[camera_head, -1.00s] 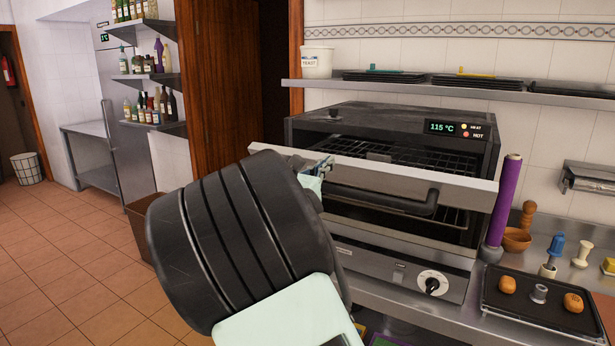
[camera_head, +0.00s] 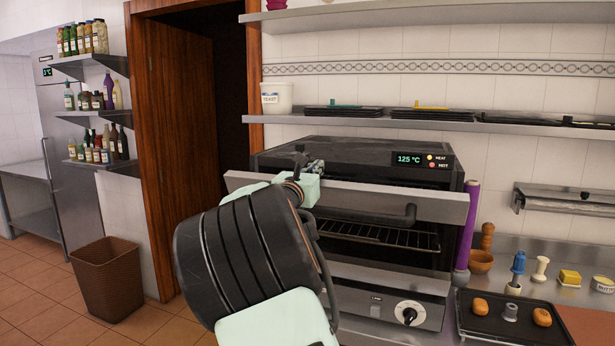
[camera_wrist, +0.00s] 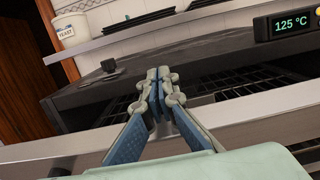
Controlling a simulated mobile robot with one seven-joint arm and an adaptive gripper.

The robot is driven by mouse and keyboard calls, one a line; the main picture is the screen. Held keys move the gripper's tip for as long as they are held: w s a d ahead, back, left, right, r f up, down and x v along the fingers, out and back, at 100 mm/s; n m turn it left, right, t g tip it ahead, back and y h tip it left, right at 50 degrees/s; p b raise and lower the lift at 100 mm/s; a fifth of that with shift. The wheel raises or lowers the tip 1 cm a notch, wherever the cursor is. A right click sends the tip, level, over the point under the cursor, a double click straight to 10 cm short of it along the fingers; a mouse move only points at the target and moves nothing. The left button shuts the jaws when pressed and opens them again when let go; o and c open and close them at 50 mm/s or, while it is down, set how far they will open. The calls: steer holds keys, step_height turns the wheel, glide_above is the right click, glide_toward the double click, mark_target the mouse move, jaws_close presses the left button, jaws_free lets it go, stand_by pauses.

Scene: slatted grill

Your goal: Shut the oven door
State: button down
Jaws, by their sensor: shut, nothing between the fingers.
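The oven (camera_head: 345,152) is a dark box with a steel front, and its display reads 125 °C. Its door (camera_head: 440,205) stands partly open, its steel top rail tilted out from the body, with a dark bar handle (camera_head: 366,217) on it. A rack (camera_head: 380,236) shows inside. My gripper (camera_head: 308,170) is at the left part of the door's top rail. In the wrist view my gripper (camera_wrist: 158,74) has its fingers together and empty, reaching past the door rail (camera_wrist: 235,128) toward the oven's top front edge. I cannot tell whether it touches the door.
A purple roll (camera_head: 467,225) stands close to the oven's right side. A tray (camera_head: 480,326) with buns lies on the counter at right. A shelf (camera_head: 390,121) with dark trays and a yeast tub (camera_head: 277,98) runs above. A brown bin (camera_head: 107,278) stands on the floor at left.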

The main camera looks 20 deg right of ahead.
steer(key=x, duration=0.3)
steer(key=shift+r, duration=0.15)
steer(key=shift+s, duration=0.1)
stand_by(1.1)
